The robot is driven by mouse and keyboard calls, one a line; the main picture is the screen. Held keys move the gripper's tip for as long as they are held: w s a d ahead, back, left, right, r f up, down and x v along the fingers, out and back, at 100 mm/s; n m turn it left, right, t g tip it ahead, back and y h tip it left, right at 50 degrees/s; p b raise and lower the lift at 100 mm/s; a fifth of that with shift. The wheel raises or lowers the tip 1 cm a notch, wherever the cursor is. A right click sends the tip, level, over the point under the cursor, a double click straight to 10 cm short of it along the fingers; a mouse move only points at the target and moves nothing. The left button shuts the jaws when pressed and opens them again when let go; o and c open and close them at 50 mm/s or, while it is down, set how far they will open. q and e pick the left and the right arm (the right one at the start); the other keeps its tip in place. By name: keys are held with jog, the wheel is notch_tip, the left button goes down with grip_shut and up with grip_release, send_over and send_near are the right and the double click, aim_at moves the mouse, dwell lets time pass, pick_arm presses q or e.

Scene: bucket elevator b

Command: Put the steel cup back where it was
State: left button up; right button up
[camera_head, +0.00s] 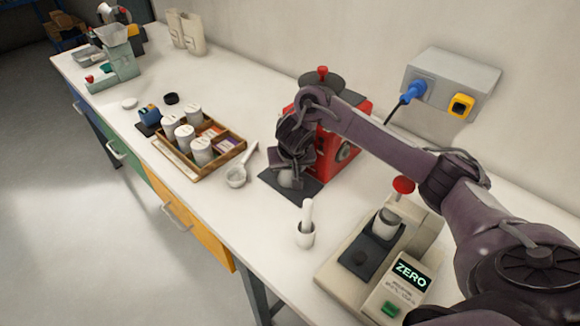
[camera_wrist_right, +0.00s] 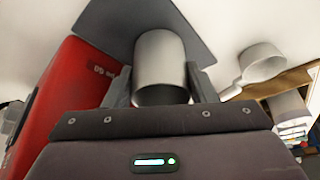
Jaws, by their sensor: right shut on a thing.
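The steel cup (camera_wrist_right: 160,62), a plain grey cylinder, is between the two fingers of my right gripper (camera_wrist_right: 160,88) in the right wrist view. The fingers are closed on its sides. In the head view my right gripper (camera_head: 290,172) is low over a dark mat (camera_head: 310,190) in front of the red machine (camera_head: 345,150). The cup shows there only as a small light patch (camera_head: 287,180) under the gripper. I cannot tell whether its base touches the mat. My left gripper is not in view.
A scale with a ZERO display (camera_head: 410,270) stands at the front right, with a light cylinder (camera_head: 384,223) on it.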

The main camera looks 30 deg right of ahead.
jog(key=o, duration=1)
jog(key=shift+d+f, duration=0.1)
jog(key=shift+f, duration=0.1)
jog(key=shift+c, duration=0.2)
jog(key=shift+o, duration=1.1)
jog(key=shift+d, duration=0.15)
jog(key=shift+o, duration=1)
jog(key=shift+r, duration=0.1)
jog(key=shift+w+r, duration=0.1)
jog(key=shift+r, duration=0.05)
pick_arm(q)
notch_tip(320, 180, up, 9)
jog(key=p, duration=0.8)
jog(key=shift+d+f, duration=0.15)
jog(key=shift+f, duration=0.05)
pick_arm(e)
jog(key=v, duration=1.2)
